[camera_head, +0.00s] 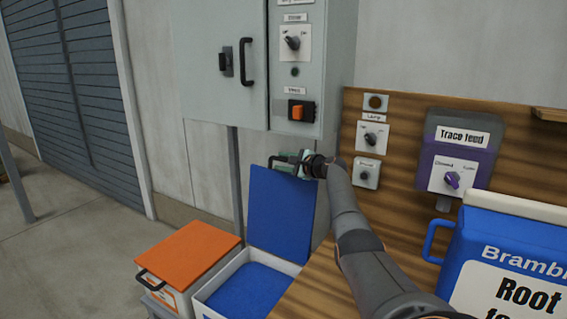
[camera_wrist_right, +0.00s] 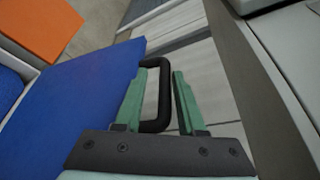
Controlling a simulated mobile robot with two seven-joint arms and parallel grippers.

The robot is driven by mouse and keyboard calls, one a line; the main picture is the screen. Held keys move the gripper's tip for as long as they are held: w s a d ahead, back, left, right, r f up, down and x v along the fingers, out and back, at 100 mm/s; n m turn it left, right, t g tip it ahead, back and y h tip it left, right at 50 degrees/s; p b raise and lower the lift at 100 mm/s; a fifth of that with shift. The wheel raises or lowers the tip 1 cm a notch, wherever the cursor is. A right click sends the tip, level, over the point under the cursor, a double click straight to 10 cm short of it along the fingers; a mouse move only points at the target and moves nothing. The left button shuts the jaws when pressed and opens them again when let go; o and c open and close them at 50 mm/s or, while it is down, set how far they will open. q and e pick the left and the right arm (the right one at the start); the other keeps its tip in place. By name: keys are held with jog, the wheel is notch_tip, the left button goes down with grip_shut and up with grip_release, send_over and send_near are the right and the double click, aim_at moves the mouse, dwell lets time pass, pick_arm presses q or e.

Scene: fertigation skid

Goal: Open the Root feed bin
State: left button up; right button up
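A white bin (camera_head: 208,293) with blue contents (camera_head: 248,285) stands at the lower middle of the head view. Its blue lid (camera_head: 280,215) is raised about upright at the back, so the bin is open. No label shows on this bin. My right gripper (camera_head: 294,162) is at the lid's top edge, by its black handle (camera_head: 275,160). In the wrist view, the green fingers of the right gripper (camera_wrist_right: 160,76) are apart, with the handle (camera_wrist_right: 164,95) between them and the blue lid (camera_wrist_right: 75,110) at the left. My left gripper is out of view.
An orange-lidded bin (camera_head: 190,252) stands close at the left. A grey cabinet (camera_head: 210,60) hangs above. A wooden panel (camera_head: 400,150) carries switches and a purple Trace feed box (camera_head: 462,150). A blue container (camera_head: 500,235) marked "Root" stands right. The floor at left is clear.

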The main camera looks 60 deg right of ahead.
jog(key=shift+o, duration=0.5)
jog(key=shift+s, duration=0.1)
jog(key=shift+v, duration=0.75)
jog(key=b+v, duration=0.1)
jog(key=v, duration=1)
